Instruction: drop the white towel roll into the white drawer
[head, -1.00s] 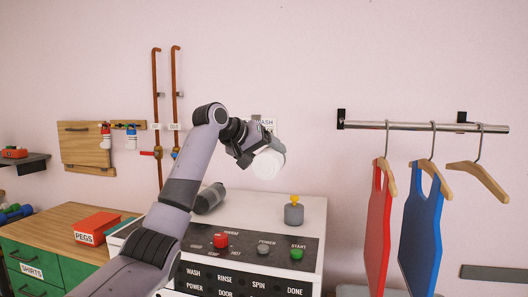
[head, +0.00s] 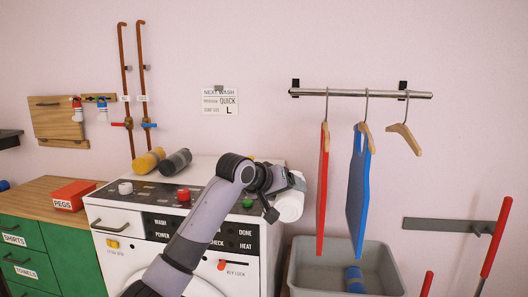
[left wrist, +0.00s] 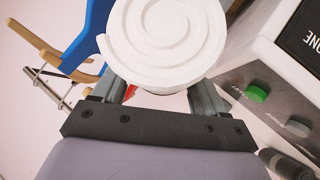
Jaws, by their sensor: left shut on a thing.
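The white towel roll (head: 290,206) is in my left gripper (head: 282,188), at the right front of the white washing machine. In the left wrist view the roll's spiral end (left wrist: 168,40) sits between the two fingers of the shut gripper (left wrist: 155,94). A white drawer front (head: 112,230) with a dark handle is at the machine's upper left and looks closed. My left gripper is well to the right of it. My right gripper is not in view.
The machine's control panel (head: 160,196) has raised knobs under my arm. Yellow and grey bottles (head: 148,160) lie on top. A grey tub (head: 330,258) holding a blue roll stands at the right, below hanging red and blue garments (head: 358,190). Green drawers (head: 66,250) stand left.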

